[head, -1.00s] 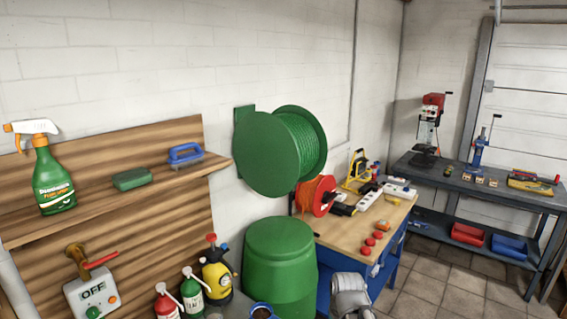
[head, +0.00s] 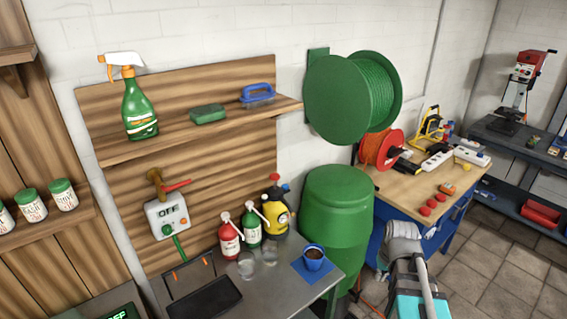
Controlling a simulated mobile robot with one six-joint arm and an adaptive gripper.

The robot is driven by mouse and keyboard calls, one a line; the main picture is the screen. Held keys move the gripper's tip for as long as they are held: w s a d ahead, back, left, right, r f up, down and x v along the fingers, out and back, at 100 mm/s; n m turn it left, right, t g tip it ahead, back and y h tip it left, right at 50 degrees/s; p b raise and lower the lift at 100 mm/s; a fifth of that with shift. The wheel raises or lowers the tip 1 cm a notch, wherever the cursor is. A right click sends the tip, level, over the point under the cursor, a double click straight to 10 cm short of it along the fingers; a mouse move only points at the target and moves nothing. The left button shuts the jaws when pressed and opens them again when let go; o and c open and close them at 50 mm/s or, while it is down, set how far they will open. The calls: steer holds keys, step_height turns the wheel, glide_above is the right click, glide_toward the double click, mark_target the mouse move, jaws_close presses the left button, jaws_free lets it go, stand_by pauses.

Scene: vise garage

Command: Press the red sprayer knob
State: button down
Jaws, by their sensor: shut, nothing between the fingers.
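The yellow and black sprayer (head: 275,211) stands at the back of the grey metal bench (head: 285,273), in the middle of the head view. Its small red knob (head: 274,177) is on top, in front of the wooden back panel. The sprayer's lower part is partly hidden by the green bottle beside it. My gripper is not in view.
A red bottle (head: 229,239) and a green bottle (head: 251,228) stand left of the sprayer. Clear cups and a blue pot (head: 314,258) are in front. A green barrel (head: 332,222) is close on the right, below a green hose reel (head: 345,98). A shelf (head: 195,132) hangs above.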

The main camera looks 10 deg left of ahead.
steer(key=w+a+r+n+t+y+p, duration=0.1)
steer(key=w+a+r+n+y+p, duration=0.1)
steer(key=w+a+r, duration=0.4)
steer(key=w+a+r+n+t+y+p, duration=0.2)
steer(key=w+a+r+n+p, duration=0.2)
steer(key=w+a, duration=0.9)
steer(key=w+a+r+n+t+y+p, duration=0.1)
steer(key=w+a+r+p, duration=0.6)
steer(key=a, duration=0.8)
steer(key=w+r+n+y, duration=0.1)
steer(key=w+r, duration=0.1)
steer(key=w, duration=0.1)
steer(key=shift+w+a+n+t, duration=0.3)
steer(key=shift+a+n, duration=0.05)
steer(key=shift+n, duration=0.05)
steer(key=shift+w+a+f, duration=0.1)
steer(key=b, duration=0.7)
glide_above(273, 174)
steer(key=s+d, duration=0.1)
steer(key=d, duration=0.1)
step_height(273, 174, down, 7)
steer(key=shift+s, duration=0.15)
steer(key=shift+f+b, duration=1.85)
steer(key=shift+b, duration=0.2)
steer(key=shift+a+f, duration=0.1)
